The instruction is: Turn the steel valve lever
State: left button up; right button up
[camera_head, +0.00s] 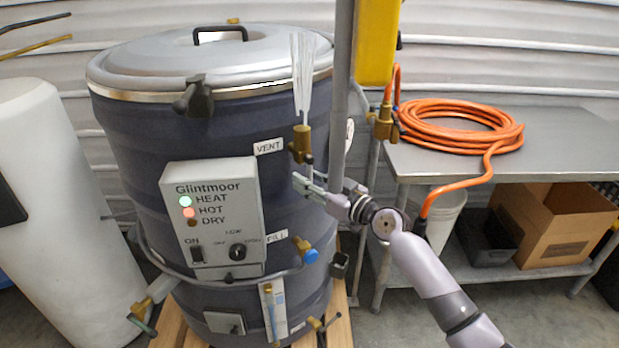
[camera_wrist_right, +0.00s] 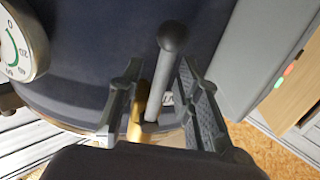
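The steel valve lever (camera_wrist_right: 161,75) is a grey rod with a rounded knob, rising from a brass part (camera_wrist_right: 138,112) in the right wrist view. In the head view, a brass valve (camera_head: 301,143) sits beside the VENT label on the dark drum, with white streaks above it. My right gripper (camera_head: 303,185) is just below that valve. In the right wrist view my right gripper (camera_wrist_right: 160,72) is open, one finger on each side of the lever. A gap shows on the right; contact on the left is unclear. My left gripper is not in view.
The dark drum (camera_head: 125,150) carries a Glintmoor control box (camera_head: 213,215) and a lower FILL valve (camera_head: 302,247). A grey post (camera_head: 340,100) stands close behind my right gripper. A steel table (camera_head: 560,135) with a coiled orange hose (camera_head: 455,122) is at right.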

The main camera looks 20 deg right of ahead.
jog(key=shift+c, duration=0.5)
grip_shut()
dwell(0.5)
